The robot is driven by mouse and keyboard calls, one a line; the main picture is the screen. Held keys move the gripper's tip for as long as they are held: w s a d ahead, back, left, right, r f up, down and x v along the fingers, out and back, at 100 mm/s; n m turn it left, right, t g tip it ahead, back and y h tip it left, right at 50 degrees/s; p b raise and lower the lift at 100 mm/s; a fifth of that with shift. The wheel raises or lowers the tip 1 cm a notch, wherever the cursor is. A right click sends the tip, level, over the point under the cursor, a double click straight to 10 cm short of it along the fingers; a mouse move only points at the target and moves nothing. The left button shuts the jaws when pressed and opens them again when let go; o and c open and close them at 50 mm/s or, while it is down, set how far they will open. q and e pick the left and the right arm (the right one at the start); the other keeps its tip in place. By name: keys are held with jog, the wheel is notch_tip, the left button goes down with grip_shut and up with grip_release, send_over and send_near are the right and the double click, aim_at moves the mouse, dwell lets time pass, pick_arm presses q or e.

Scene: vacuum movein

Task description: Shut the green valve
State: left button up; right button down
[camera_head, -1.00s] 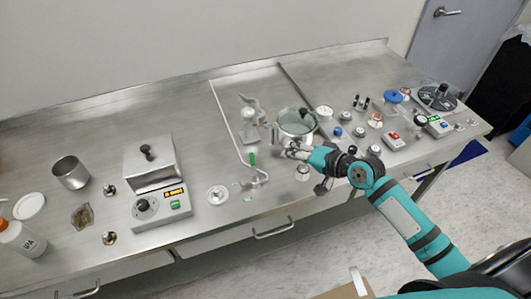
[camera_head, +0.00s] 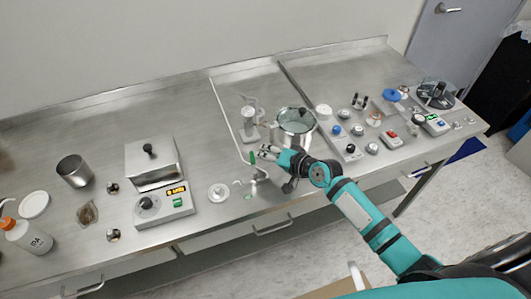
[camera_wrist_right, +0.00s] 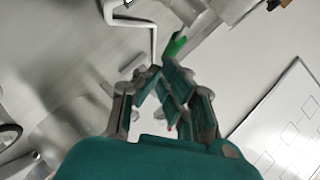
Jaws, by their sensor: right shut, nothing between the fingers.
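The green valve handle (camera_head: 252,157) stands on a thin metal pipe on the steel bench, near the middle of the head view. In the right wrist view the green handle (camera_wrist_right: 175,45) shows just beyond the fingertips, slightly right of centre. My right gripper (camera_head: 263,157) is shut and empty, with its tips close to the right side of the handle. In the right wrist view its fingertips (camera_wrist_right: 158,70) come together just below the handle. I cannot tell if they touch it. My left gripper is not in view.
A glass-lidded pot (camera_head: 295,127) stands just behind my right gripper. A white-and-steel heater box (camera_head: 160,190) and a round white flange (camera_head: 218,193) are to the left. A panel with several knobs and buttons (camera_head: 360,130) lies to the right. Bare bench lies at the back left.

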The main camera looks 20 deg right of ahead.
jog(key=shift+w+a+f, duration=0.1)
jog(key=shift+w+a, duration=0.25)
jog(key=shift+a, duration=0.45)
jog(key=shift+f, duration=0.15)
jog(key=shift+s+f, duration=0.15)
